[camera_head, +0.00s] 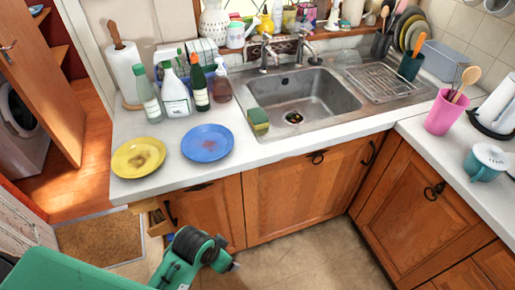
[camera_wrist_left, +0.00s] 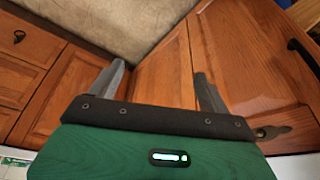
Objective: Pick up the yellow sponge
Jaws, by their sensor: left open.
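The yellow sponge (camera_head: 259,122), with a green upper layer, sits at the front left edge of the metal sink (camera_head: 305,92). My left arm comes in low in the head view, in front of the cabinets and below the counter, well apart from the sponge. In the left wrist view my left gripper (camera_wrist_left: 158,82) is open, with its two grey fingers apart and nothing between them. It faces wooden cabinet doors. The sponge is not in the left wrist view. My right gripper is in neither view.
A yellow plate (camera_head: 138,158) and a blue plate (camera_head: 207,143), both stained, lie on the white counter left of the sponge. Several bottles (camera_head: 175,95) stand behind them. A pink cup (camera_head: 444,113) with utensils stands right. The counter's front edge lies between my arm and the sponge.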

